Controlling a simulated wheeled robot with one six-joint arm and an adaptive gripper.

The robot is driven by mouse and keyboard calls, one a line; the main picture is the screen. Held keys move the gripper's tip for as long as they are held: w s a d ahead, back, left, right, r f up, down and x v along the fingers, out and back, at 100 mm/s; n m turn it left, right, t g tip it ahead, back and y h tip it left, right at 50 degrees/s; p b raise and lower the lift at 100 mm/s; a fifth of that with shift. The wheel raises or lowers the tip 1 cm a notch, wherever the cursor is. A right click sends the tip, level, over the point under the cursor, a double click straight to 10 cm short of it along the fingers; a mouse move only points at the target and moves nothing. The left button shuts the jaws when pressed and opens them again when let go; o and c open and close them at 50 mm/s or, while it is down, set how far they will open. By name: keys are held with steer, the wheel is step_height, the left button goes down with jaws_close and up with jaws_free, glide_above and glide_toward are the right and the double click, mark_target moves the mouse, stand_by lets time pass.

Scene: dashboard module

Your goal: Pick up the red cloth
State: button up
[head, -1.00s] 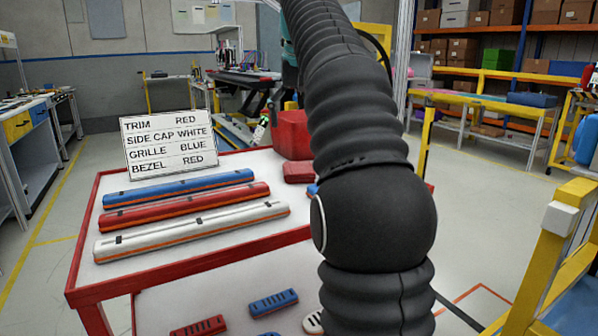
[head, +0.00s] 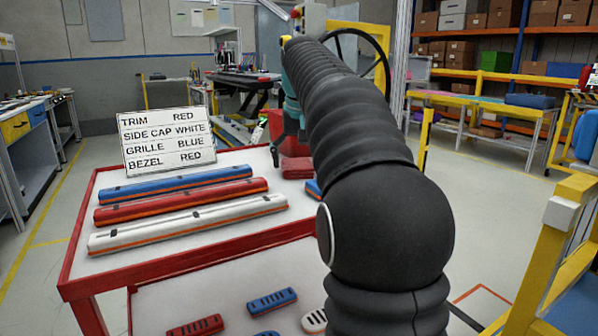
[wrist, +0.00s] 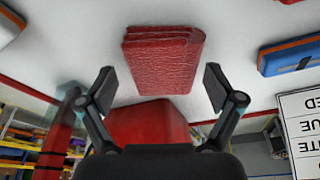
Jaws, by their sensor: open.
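The red cloth (wrist: 162,58) is a folded, textured bundle on the white table top. It lies just beyond my gripper's fingertips in the wrist view. My gripper (wrist: 159,88) is open and empty, with one finger on each side of the cloth's near end. In the head view the cloth (head: 297,169) is at the table's far right, partly hidden by my arm. One finger of my gripper shows just left of it. I cannot tell how high the fingers are above the table.
A red box (wrist: 150,122) stands close beside the cloth. A sign board (head: 168,141) stands at the table's back left. Blue (head: 175,186), red (head: 180,201) and white (head: 187,223) bars lie in front of it. Smaller slotted parts lie on a lower shelf.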

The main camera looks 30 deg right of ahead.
mark_target(300, 161)
steer(key=shift+f, duration=0.2)
steer(key=c, duration=1.2)
steer(key=shift+c, duration=0.2)
steer(key=shift+r, duration=0.15)
step_height(300, 161, up, 5)
steer(key=shift+d+f+p, duration=0.1)
steer(key=shift+f+p, duration=0.1)
steer(key=shift+p, duration=0.65)
steer(key=s+d+r, duration=0.6)
steer(key=s+d, duration=0.1)
steer(key=s, duration=0.2)
